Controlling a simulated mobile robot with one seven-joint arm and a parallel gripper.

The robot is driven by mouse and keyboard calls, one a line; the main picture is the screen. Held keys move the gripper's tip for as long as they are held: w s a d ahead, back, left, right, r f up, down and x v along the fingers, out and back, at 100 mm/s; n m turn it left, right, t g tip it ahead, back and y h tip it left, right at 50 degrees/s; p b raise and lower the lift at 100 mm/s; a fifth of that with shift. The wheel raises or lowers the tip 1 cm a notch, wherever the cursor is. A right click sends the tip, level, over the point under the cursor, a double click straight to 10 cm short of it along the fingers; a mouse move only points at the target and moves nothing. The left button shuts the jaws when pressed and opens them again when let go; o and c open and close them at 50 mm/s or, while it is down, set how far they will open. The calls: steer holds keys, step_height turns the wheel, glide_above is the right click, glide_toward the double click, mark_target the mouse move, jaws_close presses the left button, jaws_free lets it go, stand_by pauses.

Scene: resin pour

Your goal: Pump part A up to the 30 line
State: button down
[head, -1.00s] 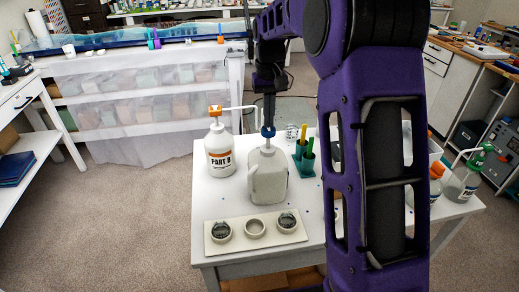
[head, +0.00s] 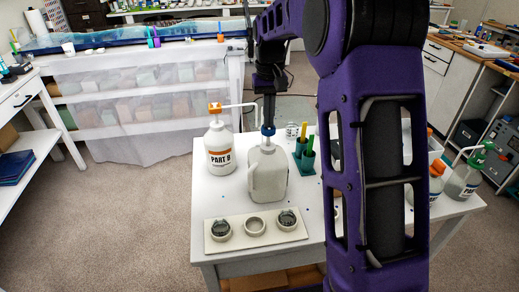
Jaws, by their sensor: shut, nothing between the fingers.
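A white jug with a handle (head: 267,176) stands upright on the white table, its label not in sight; I cannot read whether it is part A. A blue pump head (head: 268,130) tops it. My gripper (head: 268,121) is shut and points straight down right over the blue pump head, seemingly touching it. A clear cup (head: 291,130) stands behind the jug to the right; its lines and fill level are too small to read. A white bottle labelled PART B (head: 219,150) with an orange pump (head: 215,108) stands to the left.
A white tray (head: 233,242) with three round moulds lies at the table's front. A green holder (head: 304,161) with yellow and green sticks stands right of the jug. My arm hides the table's right part.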

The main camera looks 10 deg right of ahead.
steer(key=shift+f+b, duration=0.5)
steer(key=shift+f, duration=0.6)
steer(key=shift+r+p, duration=0.95)
steer(key=shift+p, duration=0.05)
steer(key=shift+r, duration=0.65)
steer(key=shift+f+b, duration=0.5)
steer(key=shift+f, duration=0.1)
steer(key=shift+r+p, duration=0.35)
steer(key=shift+r, duration=0.3)
